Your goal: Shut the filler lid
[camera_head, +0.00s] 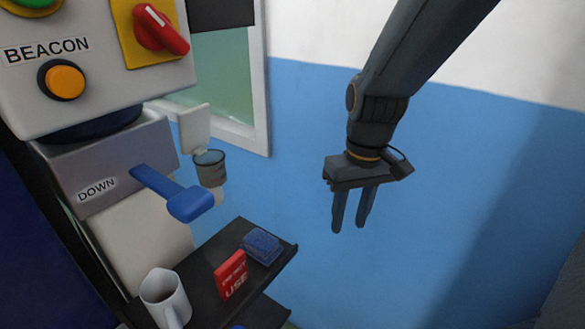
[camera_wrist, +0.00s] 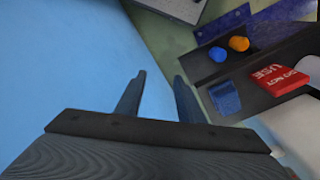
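The filler lid appears to be the pale square flap (camera_head: 195,129), standing raised behind the rim of a small grey translucent filler cup (camera_head: 210,170) beside the grey control box. The cup's mouth is uncovered. My gripper (camera_head: 350,228) hangs pointing down in front of the blue wall, well to the right of the cup and apart from it. In the wrist view my gripper (camera_wrist: 158,92) shows two separated fingers with nothing between them. The lid and cup are not recognizable in the wrist view.
A blue lever (camera_head: 172,195) marked DOWN juts out left of the cup. Below, a dark shelf (camera_head: 200,270) holds a white mug (camera_head: 164,299), a red sign (camera_head: 230,274) and a blue sponge (camera_head: 262,246). Open space lies between cup and gripper.

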